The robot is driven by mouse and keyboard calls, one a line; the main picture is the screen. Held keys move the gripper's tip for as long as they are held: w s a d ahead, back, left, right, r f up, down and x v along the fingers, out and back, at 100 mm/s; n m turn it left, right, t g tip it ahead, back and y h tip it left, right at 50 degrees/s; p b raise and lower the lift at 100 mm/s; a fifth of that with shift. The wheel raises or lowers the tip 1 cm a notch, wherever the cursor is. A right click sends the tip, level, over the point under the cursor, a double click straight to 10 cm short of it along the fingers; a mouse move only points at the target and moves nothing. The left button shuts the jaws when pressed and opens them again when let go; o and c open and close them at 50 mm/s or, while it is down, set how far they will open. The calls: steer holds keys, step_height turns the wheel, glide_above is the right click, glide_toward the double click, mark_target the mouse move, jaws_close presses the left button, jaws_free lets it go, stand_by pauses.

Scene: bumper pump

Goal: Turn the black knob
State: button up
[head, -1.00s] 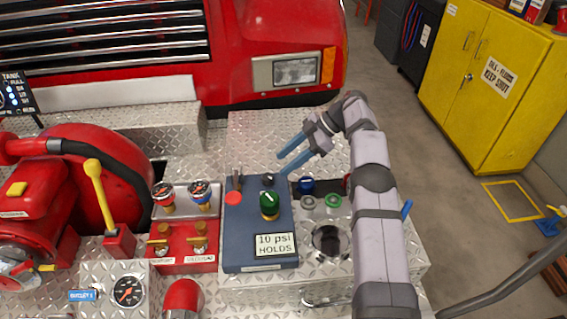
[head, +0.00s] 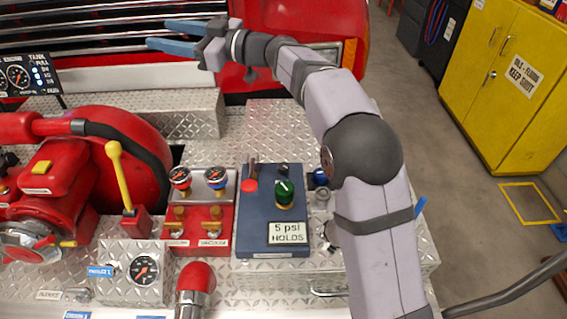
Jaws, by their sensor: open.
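A small black knob (head: 283,168) stands at the back edge of the blue panel (head: 262,215), behind a green knob (head: 284,193). Another black knob-like part (head: 8,160) shows at the far left edge by the red pump, partly cut off. My gripper (head: 157,33) is open and empty, with its two blue fingers pointing left. It is high up in the picture, in front of the truck's grille and well apart from both black parts. My arm covers the area right of the blue panel.
The panel's sign (head: 288,232) reads "5 psi HOLDS". A red-tipped lever (head: 250,184) stands left of the green knob. Red gauges and valves (head: 197,215), a yellow lever (head: 118,170) and a red pump (head: 50,190) lie to the left.

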steer(key=w+d+f+m+t+h, duration=0.8)
steer(key=w+d+f+m+h, duration=0.3)
steer(key=d+m, duration=0.25)
steer(key=m+g+h, duration=0.2)
steer(key=g+h, duration=0.4)
steer(key=g, duration=0.4)
glide_toward(284, 166)
steer(key=shift+a+f, duration=0.25)
steer(key=shift+f, duration=0.25)
steer(key=shift+t, duration=0.3)
steer(key=shift+p+x, duration=1.5)
steer(key=shift+x, duration=2.1)
steer(key=shift+d, duration=0.15)
